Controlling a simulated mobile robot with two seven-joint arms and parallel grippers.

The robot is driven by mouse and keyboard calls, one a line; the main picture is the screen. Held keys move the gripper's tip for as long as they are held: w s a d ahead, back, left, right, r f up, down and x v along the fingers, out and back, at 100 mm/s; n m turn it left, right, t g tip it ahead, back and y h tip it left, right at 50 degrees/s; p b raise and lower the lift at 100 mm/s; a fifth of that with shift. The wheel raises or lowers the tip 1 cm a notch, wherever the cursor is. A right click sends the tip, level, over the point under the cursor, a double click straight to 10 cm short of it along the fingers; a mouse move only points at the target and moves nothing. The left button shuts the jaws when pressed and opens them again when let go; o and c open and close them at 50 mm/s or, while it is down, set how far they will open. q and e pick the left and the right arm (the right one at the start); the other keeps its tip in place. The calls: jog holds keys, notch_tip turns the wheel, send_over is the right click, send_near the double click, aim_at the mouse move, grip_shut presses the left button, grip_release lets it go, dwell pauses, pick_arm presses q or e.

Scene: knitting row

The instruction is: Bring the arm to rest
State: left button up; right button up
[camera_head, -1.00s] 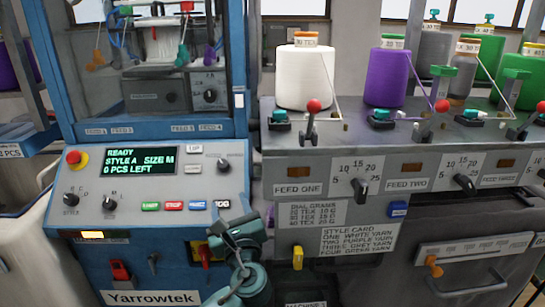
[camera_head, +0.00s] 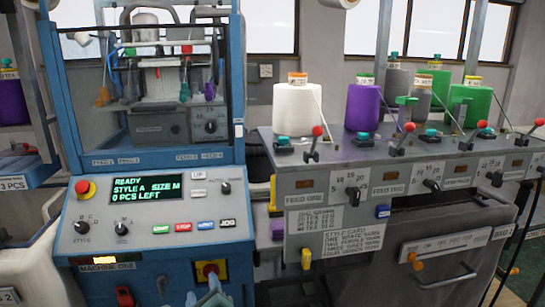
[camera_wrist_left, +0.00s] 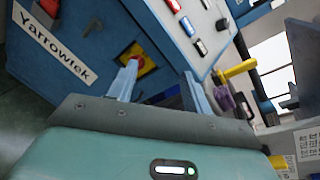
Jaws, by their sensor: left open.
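My left gripper (camera_head: 212,292) shows only at the bottom edge of the head view, in front of the lower blue cabinet of machine one. Most of its arm is out of the picture. In the left wrist view its two pale fingers (camera_wrist_left: 160,78) stand apart with nothing between them. They point at the cabinet front, near a red knob on a yellow plate (camera_wrist_left: 140,62). That red and yellow switch (camera_head: 211,270) also shows just above the gripper in the head view. My right gripper is not in view.
The control panel (camera_head: 148,246) reads READY, STYLE A, SIZE M, 0 PCS LEFT. On the right, a feed bench (camera_head: 350,152) carries white (camera_head: 297,108), purple (camera_head: 362,107), grey and green yarn cones and red-knobbed levers. A yellow handle (camera_head: 306,259) sticks out below it.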

pick_arm(q)
jog(key=s+d+f+n+g+h+p, duration=0.2)
jog(key=s+f+n+g+h, duration=0.3)
jog(key=s+f+n, duration=0.7)
jog(key=s+a+n+h+p, duration=0.1)
jog(key=s+n+h, duration=0.2)
jog(key=s+n, duration=0.7)
jog(key=shift+s+r+p, duration=0.25)
jog(key=shift+s+p, duration=0.15)
jog(key=shift+s, duration=0.85)
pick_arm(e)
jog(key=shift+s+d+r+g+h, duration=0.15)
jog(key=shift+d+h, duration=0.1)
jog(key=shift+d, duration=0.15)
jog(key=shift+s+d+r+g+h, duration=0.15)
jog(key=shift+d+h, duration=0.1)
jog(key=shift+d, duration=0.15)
